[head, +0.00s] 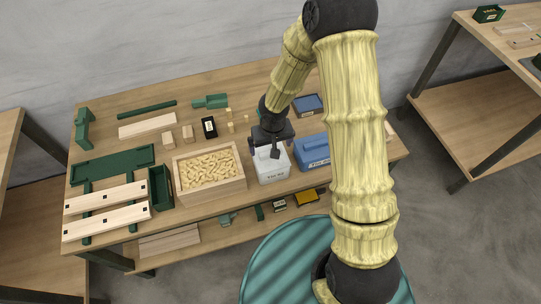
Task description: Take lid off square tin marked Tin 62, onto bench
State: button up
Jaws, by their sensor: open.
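A white square tin (272,176) stands on the bench (206,207), right of the crate of wooden pegs. Its front carries a small dark label that seems to read Tin 62. My gripper (270,152) is open and points down at the tin's top. Its fingers overlap the top of the tin in this view. The gripper hides part of the top, so I cannot tell the lid's edge or whether the fingers touch it.
A wooden crate (181,184) full of pegs stands close on the left. A blue labelled box (311,149) is close on the right. Behind are a small blue tray (308,104) and a dark labelled block (209,127). Bare bench shows at the front edge.

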jog(key=f, duration=0.4)
jog(key=shift+w, duration=0.25)
jog(key=shift+r, duration=0.1)
jog(key=shift+c, duration=0.4)
jog(key=c, duration=1)
